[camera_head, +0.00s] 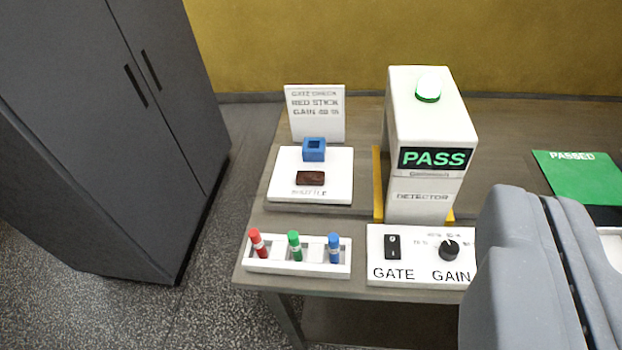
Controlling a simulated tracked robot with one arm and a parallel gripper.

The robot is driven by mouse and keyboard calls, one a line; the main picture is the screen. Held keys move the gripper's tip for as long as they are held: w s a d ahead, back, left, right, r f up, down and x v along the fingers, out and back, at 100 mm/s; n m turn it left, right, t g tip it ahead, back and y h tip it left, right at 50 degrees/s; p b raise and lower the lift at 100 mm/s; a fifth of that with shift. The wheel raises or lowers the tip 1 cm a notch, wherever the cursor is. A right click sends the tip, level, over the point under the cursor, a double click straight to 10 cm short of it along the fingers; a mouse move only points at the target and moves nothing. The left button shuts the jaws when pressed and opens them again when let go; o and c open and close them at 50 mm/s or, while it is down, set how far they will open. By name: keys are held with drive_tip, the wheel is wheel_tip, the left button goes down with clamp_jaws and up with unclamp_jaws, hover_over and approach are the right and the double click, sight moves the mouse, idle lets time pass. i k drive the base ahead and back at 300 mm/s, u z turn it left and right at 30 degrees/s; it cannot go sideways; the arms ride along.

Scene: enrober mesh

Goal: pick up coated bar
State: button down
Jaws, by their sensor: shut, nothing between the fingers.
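The coated bar (310,178) is a small dark brown block. My gripper (538,197) is the large grey shape at the lower right, seen close up. It is shut and empty, in front of the table's right part and well to the right of the bar in the picture. It hides part of the table and whatever lies behind it.
A white detector (432,130) with a lit green lamp reads PASS. In front are a GATE and GAIN panel (420,274) and a rack (270,268) with red, green and blue sticks. A sign stands behind the plate. A green PASSED mat (580,182) lies right. A cabinet stands left.

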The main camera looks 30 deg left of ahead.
sight(302, 178)
drive_tip(key=z, duration=2.4)
drive_tip(key=k, duration=1)
drive_tip(key=u, duration=2.4)
drive_tip(key=i, duration=0.9)
drive_tip(key=z, duration=0.05)
